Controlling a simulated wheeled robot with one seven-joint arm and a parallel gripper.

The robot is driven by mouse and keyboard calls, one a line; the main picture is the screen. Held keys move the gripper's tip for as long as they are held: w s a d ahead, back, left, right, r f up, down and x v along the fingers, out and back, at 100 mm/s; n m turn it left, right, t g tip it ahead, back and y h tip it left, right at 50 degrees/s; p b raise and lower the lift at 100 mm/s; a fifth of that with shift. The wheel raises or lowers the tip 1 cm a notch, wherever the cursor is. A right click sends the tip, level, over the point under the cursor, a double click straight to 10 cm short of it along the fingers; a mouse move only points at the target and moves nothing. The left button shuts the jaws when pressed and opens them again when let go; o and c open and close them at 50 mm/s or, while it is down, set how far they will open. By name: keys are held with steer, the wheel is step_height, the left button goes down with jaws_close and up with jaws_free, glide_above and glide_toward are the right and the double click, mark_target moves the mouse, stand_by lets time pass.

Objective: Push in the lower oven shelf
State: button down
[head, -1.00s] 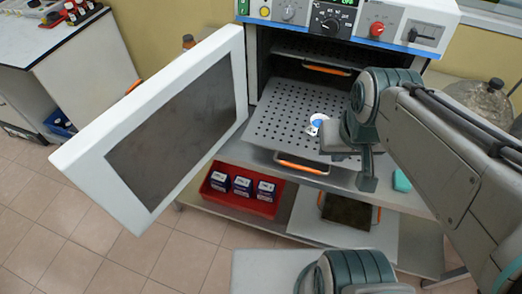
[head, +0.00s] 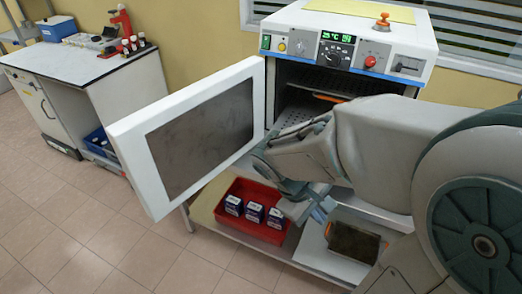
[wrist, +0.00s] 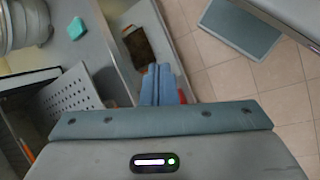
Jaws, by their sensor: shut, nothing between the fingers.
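The oven (head: 372,30) stands open, its door (head: 200,135) swung out to the left. The perforated lower shelf (head: 298,110) shows in part inside the opening; my arm hides its front and handle in the head view. The wrist view shows part of a perforated shelf (wrist: 70,98) at the left, apart from my fingers. My gripper (wrist: 158,70) is shut and empty, in front of the oven and above the lower rack. In the head view its end is low, right of the door. How far the shelf sticks out is hard to tell.
An upper shelf's orange handle (head: 328,97) shows in the oven. Below are a red bin (head: 262,226) with small boxes and a tray with a dark pad (head: 354,241). A teal object (wrist: 77,28) lies on the bench surface. The floor at left is clear.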

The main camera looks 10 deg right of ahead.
steer(key=w+a+f+n+t+h+b, duration=0.1)
steer(key=w+a+f+n+t+h, duration=0.1)
steer(key=w+a+f+n+t, duration=0.45)
steer(key=w+a+f+n+t+h+b, duration=0.15)
steer(key=w+n+t, duration=0.3)
steer(key=n, duration=0.45)
steer(key=w+a+f+n+t+h, duration=0.1)
steer(key=w+a+f+n+t, duration=0.35)
steer(key=w+n, duration=0.2)
steer(key=p+x, duration=0.3)
steer(key=x, duration=1)
steer(key=shift+d+r+n, duration=0.3)
steer(key=shift+r+n, duration=0.1)
steer(key=shift+r, duration=0.1)
